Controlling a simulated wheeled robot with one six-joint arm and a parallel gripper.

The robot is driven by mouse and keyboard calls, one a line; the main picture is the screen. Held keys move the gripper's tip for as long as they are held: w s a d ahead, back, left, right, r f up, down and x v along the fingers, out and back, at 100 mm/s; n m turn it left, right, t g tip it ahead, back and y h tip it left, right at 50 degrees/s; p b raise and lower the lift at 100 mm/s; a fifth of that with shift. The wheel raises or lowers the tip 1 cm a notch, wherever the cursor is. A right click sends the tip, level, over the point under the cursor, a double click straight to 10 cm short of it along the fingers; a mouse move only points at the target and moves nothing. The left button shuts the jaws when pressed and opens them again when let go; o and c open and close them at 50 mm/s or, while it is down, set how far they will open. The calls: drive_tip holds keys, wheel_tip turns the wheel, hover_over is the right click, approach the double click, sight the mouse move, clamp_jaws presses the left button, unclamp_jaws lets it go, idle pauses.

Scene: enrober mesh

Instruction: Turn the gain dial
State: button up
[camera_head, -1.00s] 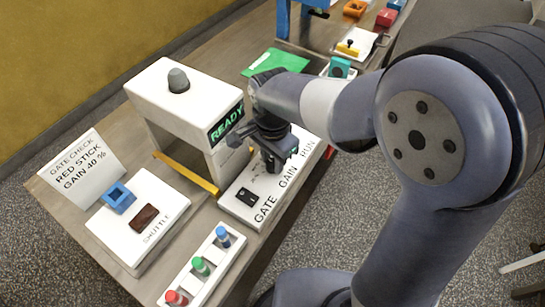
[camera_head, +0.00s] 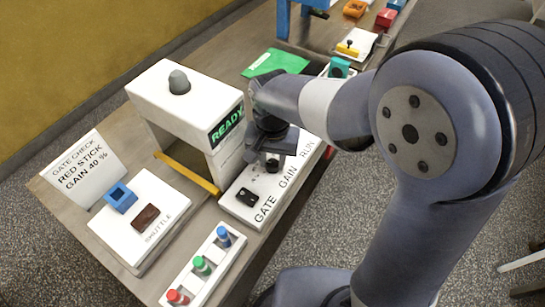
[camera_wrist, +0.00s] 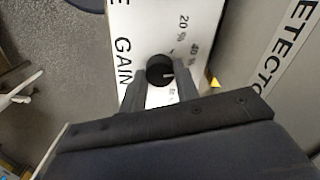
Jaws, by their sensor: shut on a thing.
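The gain dial is a round black knob (camera_wrist: 160,70) on the white control panel (camera_wrist: 140,15), beside the word GAIN. It also shows as a small dark knob (camera_head: 272,165) in the head view. My gripper (camera_wrist: 160,82) is shut on the dial, with one finger on each side of it. A white pointer mark on the dial points right in the wrist view, roughly toward the 40 % label. A 20 % label is above, and another label below is partly hidden by a finger. A white card (camera_head: 84,168) reads GATE CHECK, RED STICK, GAIN 40 %.
The detector (camera_head: 185,105) stands beside the panel, its display reading READY. A black GATE switch (camera_head: 247,197) is close by the dial. A shuttle plate (camera_head: 120,240) with a blue holder (camera_head: 120,198) and a rack (camera_head: 210,262) of red, green and blue sticks lie nearer.

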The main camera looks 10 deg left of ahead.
sight(272, 163)
drive_tip(key=shift+n, duration=0.6)
drive_tip(key=o, duration=1)
drive_tip(key=shift+c, duration=0.2)
wheel_tip(272, 163, up, 11)
drive_tip(key=shift+f, duration=0.15)
wheel_tip(272, 163, down, 11)
drive_tip(key=shift+r, duration=0.15)
drive_tip(key=shift+r, duration=0.1)
idle(0.5)
